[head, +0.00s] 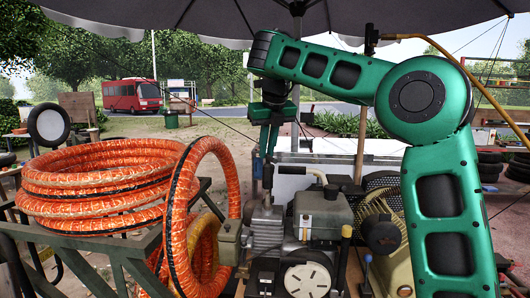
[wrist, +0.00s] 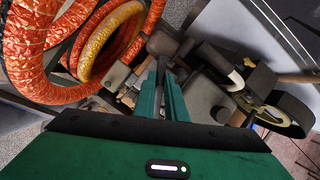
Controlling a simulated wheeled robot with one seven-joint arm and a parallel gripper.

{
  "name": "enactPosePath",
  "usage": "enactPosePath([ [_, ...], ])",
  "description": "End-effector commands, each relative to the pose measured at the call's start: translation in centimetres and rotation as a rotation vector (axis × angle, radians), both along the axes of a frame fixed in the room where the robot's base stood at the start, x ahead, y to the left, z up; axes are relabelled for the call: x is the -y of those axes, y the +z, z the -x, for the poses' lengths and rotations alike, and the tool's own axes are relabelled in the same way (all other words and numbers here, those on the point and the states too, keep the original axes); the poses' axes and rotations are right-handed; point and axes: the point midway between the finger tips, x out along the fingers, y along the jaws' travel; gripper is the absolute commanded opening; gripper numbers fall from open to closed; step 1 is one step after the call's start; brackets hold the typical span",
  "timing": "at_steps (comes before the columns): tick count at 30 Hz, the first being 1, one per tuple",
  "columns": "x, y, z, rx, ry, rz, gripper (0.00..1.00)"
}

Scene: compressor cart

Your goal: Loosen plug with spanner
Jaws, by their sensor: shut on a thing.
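My gripper (head: 267,150) hangs from the green arm above the engine of the compressor cart, its fingers pointing down. In the wrist view my gripper (wrist: 164,88) has its two green fingers close together, with a narrow grey piece between their tips. I take this piece for the spanner (wrist: 161,70); most of it is hidden by the fingers. Below the fingers in the head view a dark upright piece reaches down towards the finned grey engine block (head: 268,232). I cannot make out the plug, nor whether the spanner touches it.
Coiled orange hoses (head: 100,185) lie on the left, and one hose loop (head: 178,225) stands close to the engine. A grey tank (head: 322,212) with a pale bent pipe sits right of the engine. A yellowish ribbed housing (head: 385,235) stands further right.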

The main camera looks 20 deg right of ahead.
Motion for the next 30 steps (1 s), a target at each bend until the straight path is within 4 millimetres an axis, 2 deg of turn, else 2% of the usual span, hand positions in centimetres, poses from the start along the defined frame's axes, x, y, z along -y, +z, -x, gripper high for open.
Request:
enactPosePath([
  [17, 0.0, 0.0, 0.0, 0.000, 0.000, 0.000, 0.00],
  [30, 0.1, -1.1, 0.0, -0.002, 0.000, 0.001, 0.00],
])
